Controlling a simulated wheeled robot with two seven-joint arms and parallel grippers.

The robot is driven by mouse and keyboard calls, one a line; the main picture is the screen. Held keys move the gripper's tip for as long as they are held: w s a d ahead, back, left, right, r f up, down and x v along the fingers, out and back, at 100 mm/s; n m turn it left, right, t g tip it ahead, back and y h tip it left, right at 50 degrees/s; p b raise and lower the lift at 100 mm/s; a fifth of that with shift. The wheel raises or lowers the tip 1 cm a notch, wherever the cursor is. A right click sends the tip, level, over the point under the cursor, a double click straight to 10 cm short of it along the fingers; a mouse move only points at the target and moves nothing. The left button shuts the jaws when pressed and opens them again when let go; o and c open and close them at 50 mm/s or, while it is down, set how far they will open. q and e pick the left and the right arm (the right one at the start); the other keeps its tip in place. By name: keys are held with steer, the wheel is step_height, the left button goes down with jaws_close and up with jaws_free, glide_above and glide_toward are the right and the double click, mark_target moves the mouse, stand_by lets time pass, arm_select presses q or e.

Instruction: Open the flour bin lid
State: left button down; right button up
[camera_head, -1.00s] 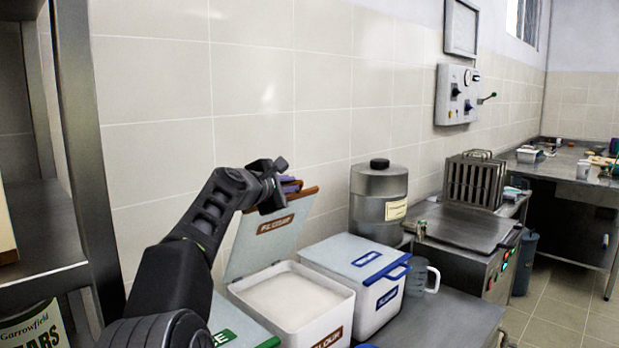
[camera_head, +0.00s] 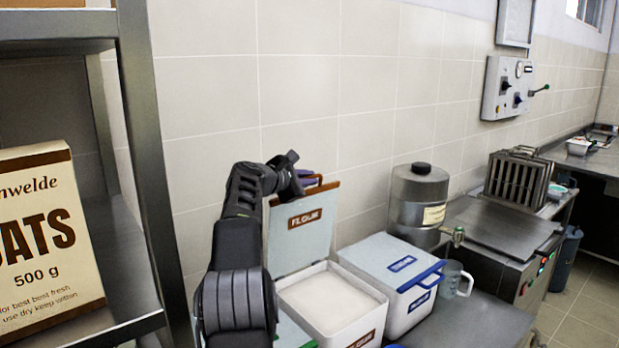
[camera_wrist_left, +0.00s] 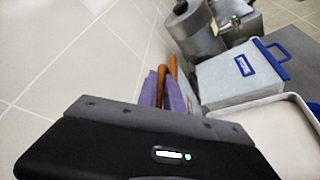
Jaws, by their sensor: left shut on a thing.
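The flour bin (camera_head: 328,318) is a white box with a FLOUR label, open at the top with pale flour (camera_head: 330,300) inside. Its lid (camera_head: 298,238), with a brown-and-white FLOUR label, stands raised at the bin's back side, near the wall. My left gripper (camera_head: 300,184) is at the lid's top edge, shut on the brown lid handle. In the left wrist view the brown handle (camera_wrist_left: 171,72) shows beside the purple finger pads (camera_wrist_left: 158,92); the wrist housing hides the fingers' lower part. My right gripper is not in view.
A closed white bin with a blue handle (camera_head: 393,266) stands right of the flour bin. Behind it is a steel canister (camera_head: 412,190); a clear jug (camera_head: 454,280) stands further right. A steel shelf post (camera_head: 150,150) and an oats box (camera_head: 45,240) are at the left.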

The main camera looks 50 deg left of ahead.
arm_select(q)
steer(key=c, duration=1.5)
jaws_free()
step_height(320, 180, up, 9)
steer(key=p, duration=0.4)
steer(key=shift+s+r, duration=0.1)
steer(key=shift+r, duration=0.05)
steer(key=shift+r+p, duration=0.35)
steer(key=shift+p, duration=0.05)
steer(key=shift+f, duration=0.1)
